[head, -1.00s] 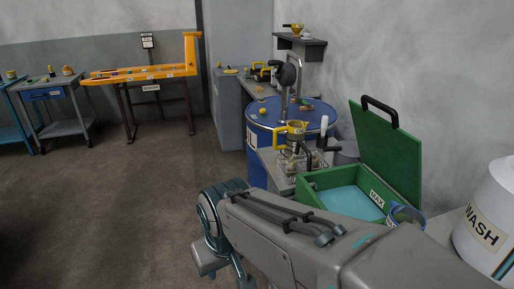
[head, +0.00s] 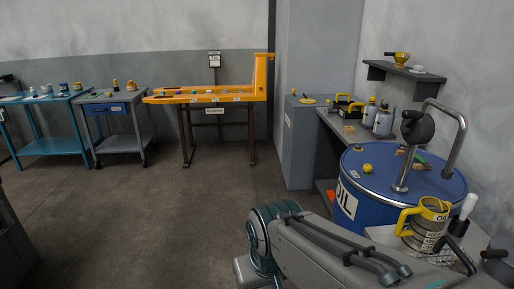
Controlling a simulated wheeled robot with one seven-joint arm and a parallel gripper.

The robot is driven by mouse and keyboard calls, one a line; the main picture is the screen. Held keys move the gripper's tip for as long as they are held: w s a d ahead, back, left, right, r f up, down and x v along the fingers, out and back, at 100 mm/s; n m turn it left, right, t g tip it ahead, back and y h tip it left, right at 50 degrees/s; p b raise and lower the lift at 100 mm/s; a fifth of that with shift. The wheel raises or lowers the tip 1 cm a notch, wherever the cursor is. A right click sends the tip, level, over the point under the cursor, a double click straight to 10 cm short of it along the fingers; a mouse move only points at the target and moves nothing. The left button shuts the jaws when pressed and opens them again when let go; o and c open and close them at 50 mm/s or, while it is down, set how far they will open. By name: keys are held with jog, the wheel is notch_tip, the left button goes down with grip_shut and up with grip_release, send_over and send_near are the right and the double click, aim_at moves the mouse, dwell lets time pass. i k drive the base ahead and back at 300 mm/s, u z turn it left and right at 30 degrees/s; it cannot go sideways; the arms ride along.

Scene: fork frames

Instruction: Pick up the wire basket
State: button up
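My arm crosses the bottom of the view, left of the can and in front of the blue drum. My gripper is not in view, so its state is hidden.
A blue drum (head: 380,205) with a hand pump stands at right, near a grey cabinet (head: 310,140). A wall shelf (head: 404,72) hangs above. The middle floor is clear.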

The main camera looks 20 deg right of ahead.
aim_at(439, 246)
jog(key=i, duration=2.45)
jog(key=z, duration=4.65)
jog(key=i, duration=1)
